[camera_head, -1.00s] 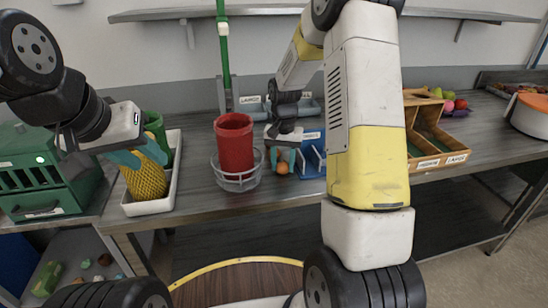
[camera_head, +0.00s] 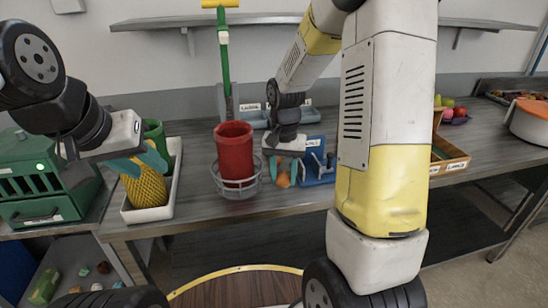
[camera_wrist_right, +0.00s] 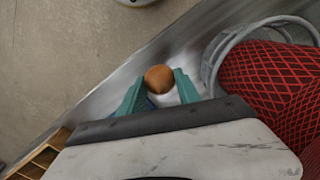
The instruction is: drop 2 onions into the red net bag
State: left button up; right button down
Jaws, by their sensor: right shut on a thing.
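The red net bag (camera_head: 234,152) stands upright in a round wire holder (camera_head: 238,188) on the table; both also show at the right of the right wrist view, the net (camera_wrist_right: 268,80) and the holder rim (camera_wrist_right: 222,45). My right gripper (camera_head: 283,178) is just right of the holder, shut on a brown-orange onion (camera_wrist_right: 158,78) held between its teal fingertips. The onion also shows in the head view (camera_head: 283,180). My left gripper (camera_head: 142,165) is at the yellow net (camera_head: 145,186) at the left; whether its fingers grip it I cannot tell.
A white tray (camera_head: 171,205) holds the yellow net and a green container (camera_head: 155,137). A blue bin (camera_head: 318,160) stands right of my right gripper. A green crate (camera_head: 40,185) is at far left. A wooden divided box (camera_head: 452,158) is partly hidden by my right arm.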

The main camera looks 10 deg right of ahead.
jog(key=s+a, duration=0.1)
jog(key=s, duration=0.7)
jog(key=shift+s+a+r, duration=0.15)
jog(key=shift+a+r, duration=0.2)
jog(key=shift+r, duration=0.05)
